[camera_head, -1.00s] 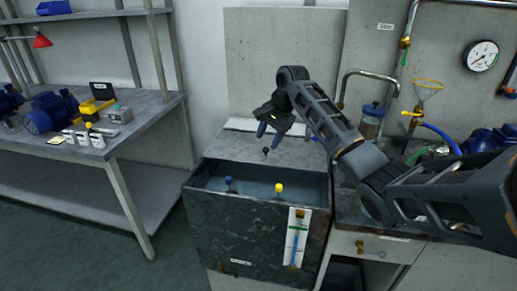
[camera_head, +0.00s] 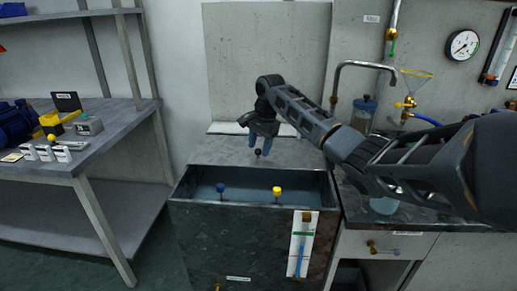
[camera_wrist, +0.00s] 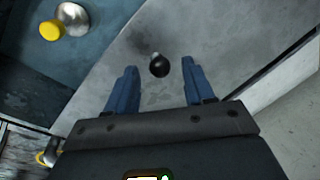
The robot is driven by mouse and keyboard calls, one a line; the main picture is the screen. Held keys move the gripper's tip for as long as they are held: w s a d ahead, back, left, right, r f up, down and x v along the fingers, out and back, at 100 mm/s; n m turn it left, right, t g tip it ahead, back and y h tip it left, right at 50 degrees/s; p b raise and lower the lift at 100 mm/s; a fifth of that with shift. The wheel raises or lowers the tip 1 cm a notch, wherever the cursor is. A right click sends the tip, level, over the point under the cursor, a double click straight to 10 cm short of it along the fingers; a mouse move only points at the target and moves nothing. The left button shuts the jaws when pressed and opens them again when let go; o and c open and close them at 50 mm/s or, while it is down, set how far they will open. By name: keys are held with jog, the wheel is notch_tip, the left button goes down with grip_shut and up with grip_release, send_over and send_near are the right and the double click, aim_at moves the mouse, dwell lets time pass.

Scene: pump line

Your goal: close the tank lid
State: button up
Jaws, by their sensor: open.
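The tank (camera_head: 240,240) is a dark, stone-patterned box with its front part open at the top. The grey lid (camera_head: 215,150) lies flat behind the opening, with a black ball knob (camera_head: 258,152) on it. In the wrist view the lid (camera_wrist: 225,40) runs diagonally, and the knob (camera_wrist: 160,66) shows between the fingers, a little beyond their tips. My gripper (camera_head: 263,145) is open just above the knob; its two blue fingers (camera_wrist: 158,82) are on either side of it in the wrist view. Whether they touch the knob cannot be told.
A blue knob (camera_head: 220,187) and a yellow knob (camera_head: 277,190) stand in the tank opening. A level gauge (camera_head: 301,245) is on the tank front. A workbench (camera_head: 110,140) is at left.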

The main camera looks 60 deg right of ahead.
jog(key=shift+w+f, duration=0.1)
jog(key=shift+f, duration=0.5)
grip_shut()
dwell(0.3)
